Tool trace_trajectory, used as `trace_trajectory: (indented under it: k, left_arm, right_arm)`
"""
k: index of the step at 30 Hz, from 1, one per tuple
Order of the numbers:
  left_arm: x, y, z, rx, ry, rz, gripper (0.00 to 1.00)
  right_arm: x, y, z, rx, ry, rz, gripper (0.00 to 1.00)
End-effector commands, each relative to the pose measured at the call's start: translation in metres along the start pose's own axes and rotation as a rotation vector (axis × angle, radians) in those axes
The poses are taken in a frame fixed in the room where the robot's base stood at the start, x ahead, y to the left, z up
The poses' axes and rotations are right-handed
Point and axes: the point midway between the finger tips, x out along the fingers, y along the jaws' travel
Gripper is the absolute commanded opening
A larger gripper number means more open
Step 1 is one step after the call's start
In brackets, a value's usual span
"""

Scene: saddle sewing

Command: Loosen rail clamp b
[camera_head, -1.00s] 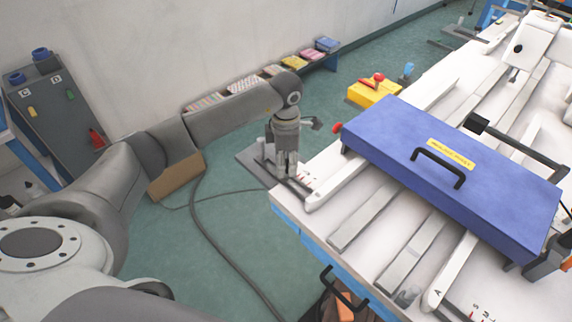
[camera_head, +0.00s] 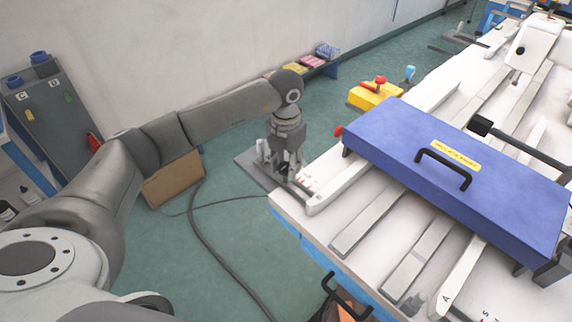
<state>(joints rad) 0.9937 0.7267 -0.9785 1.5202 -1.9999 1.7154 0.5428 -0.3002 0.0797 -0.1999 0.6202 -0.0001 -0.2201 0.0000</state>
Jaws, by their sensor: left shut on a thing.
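My left gripper (camera_head: 284,176) points down at the left corner of the worktable (camera_head: 285,207), beside the near end of the white rail (camera_head: 335,186). It is shut on a small part there, which I take to be rail clamp b. The fingers hide most of the clamp, so its shape and how tight it is cannot be seen. Another white rail (camera_head: 458,277), marked A, lies at the front right of the table. My right gripper is not in view.
A large blue cover (camera_head: 400,140) with a black handle (camera_head: 443,168) lies over the rails, close to the right of my left gripper. A yellow box (camera_head: 374,97) with a red top stands behind. A cable (camera_head: 207,225) runs along the green floor.

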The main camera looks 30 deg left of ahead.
Motion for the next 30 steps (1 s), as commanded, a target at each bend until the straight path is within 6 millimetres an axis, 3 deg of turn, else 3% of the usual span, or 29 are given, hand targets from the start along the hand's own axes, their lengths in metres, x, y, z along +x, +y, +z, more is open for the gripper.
trace_trajectory:
  k: [12,27,28,30]
  left_arm:
    - [-0.0009,0.0006,0.0005,-0.162,-0.003,0.001,0.12]
    - [-0.0013,0.0006,0.0007,-0.178,-0.004,0.001,0.12]
    - [-0.0013,0.0006,0.0007,-0.177,-0.004,0.001,0.38]
    - [-0.0013,0.0006,0.0007,-0.177,-0.004,0.001,0.47]
  right_arm:
    - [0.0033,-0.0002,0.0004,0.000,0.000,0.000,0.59]
    - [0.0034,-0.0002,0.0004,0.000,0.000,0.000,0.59]
    - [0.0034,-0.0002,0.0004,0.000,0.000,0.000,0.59]
    - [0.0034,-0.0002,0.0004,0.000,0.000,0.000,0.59]
